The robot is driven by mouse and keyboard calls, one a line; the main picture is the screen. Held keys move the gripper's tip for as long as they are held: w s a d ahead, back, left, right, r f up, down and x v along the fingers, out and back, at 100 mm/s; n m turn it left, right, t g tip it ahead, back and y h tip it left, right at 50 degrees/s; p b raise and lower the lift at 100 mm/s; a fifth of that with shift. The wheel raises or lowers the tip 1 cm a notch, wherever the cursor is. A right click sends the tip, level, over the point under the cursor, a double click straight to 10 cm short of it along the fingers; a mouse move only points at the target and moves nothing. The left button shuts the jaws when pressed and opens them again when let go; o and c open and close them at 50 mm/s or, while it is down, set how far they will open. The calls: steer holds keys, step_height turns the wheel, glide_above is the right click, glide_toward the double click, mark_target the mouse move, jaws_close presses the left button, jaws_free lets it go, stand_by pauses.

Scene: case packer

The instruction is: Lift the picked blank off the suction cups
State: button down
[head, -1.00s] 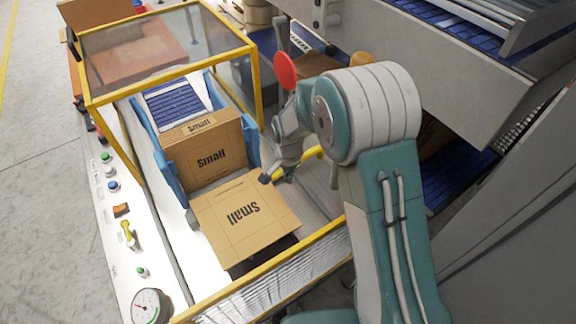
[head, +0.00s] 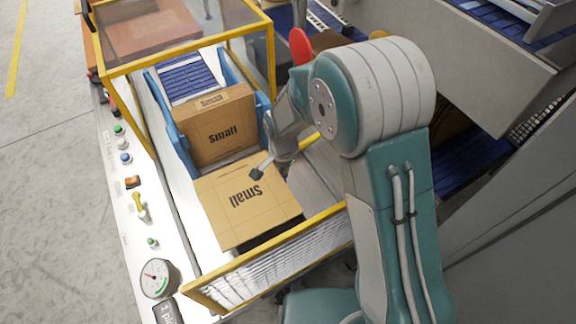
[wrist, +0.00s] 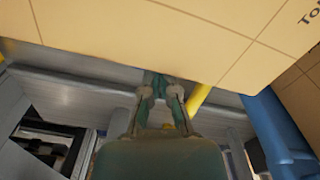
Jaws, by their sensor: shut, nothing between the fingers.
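The picked blank (head: 228,214), flat tan cardboard printed "Small", lies nearly level at the front of the machine in the head view. It fills the top of the wrist view (wrist: 150,30). The suction cups are not visible; the blank covers what lies under it. My gripper (head: 258,173) is at the blank's right far corner in the head view, its tip overlapping the cardboard. In the wrist view my gripper (wrist: 160,88) is shut and empty, close to the blank's edge. I cannot tell whether it touches.
More "Small" cardboard (head: 222,132) stands upright behind the blank, between blue guides (head: 177,140). A yellow-framed clear guard (head: 185,56) stands above the far end. A yellow rail (head: 265,270) runs along the front. Control buttons and a gauge (head: 156,278) line the left panel.

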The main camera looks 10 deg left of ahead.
mark_target(286, 192)
step_height(286, 192, up, 12)
steer(key=f, duration=0.1)
steer(key=d+f+n, duration=0.1)
steer(key=d, duration=0.4)
step_height(286, 192, down, 10)
steer(key=shift+s+a+f, duration=0.1)
steer(key=shift+s+f, duration=0.05)
steer(key=shift+f, duration=0.05)
steer(key=shift+s+a+r, duration=0.15)
steer(key=shift+s+a, duration=0.2)
steer(key=shift+s, duration=0.25)
steer(key=shift+s+a+r, duration=0.15)
steer(key=shift+s+a, duration=0.15)
steer(key=shift+s, duration=0.3)
steer(key=shift+s+a, duration=0.25)
steer(key=shift+s, duration=0.25)
steer(key=shift+s+a, duration=0.35)
steer(key=shift+s, duration=0.3)
steer(key=shift+s+a, duration=0.35)
steer(key=shift+s, duration=0.3)
